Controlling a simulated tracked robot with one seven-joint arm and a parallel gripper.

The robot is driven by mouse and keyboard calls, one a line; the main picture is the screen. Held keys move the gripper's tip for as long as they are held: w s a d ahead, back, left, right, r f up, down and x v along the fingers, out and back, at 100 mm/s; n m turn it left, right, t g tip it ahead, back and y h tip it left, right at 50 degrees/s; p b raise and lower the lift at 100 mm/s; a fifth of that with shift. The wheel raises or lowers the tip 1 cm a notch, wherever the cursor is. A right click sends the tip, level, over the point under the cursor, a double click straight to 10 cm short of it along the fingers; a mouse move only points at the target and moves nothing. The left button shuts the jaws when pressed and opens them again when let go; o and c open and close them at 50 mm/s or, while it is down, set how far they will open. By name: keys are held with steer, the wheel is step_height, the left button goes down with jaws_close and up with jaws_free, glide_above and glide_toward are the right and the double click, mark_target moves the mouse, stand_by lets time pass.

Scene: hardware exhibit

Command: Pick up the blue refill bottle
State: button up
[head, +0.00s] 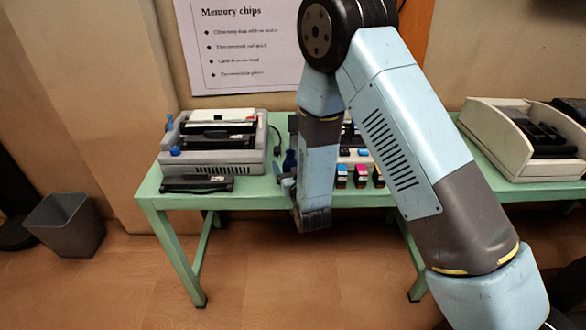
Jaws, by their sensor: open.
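The blue refill bottle (289,160) appears as a small dark blue shape on the green table, just left of my forearm. My arm hides part of it. My gripper (286,181) is at the table's front edge, just below and in front of the bottle in the picture. It is open, with its fingers small and partly hidden by my wrist. I see nothing held in it. Whether a finger touches the bottle cannot be told from this view.
Small ink bottles with coloured labels (360,175) stand right of my forearm before a partly hidden device. A grey printer (212,142) and a black cartridge (197,184) are at left. A cream machine (497,140) is at right. A bin (66,224) stands on the floor.

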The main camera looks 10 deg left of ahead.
steer(key=shift+w+a, duration=0.25)
steer(key=shift+a, duration=0.1)
steer(key=shift+c, duration=0.4)
steer(key=shift+d, duration=0.1)
steer(key=c, duration=1)
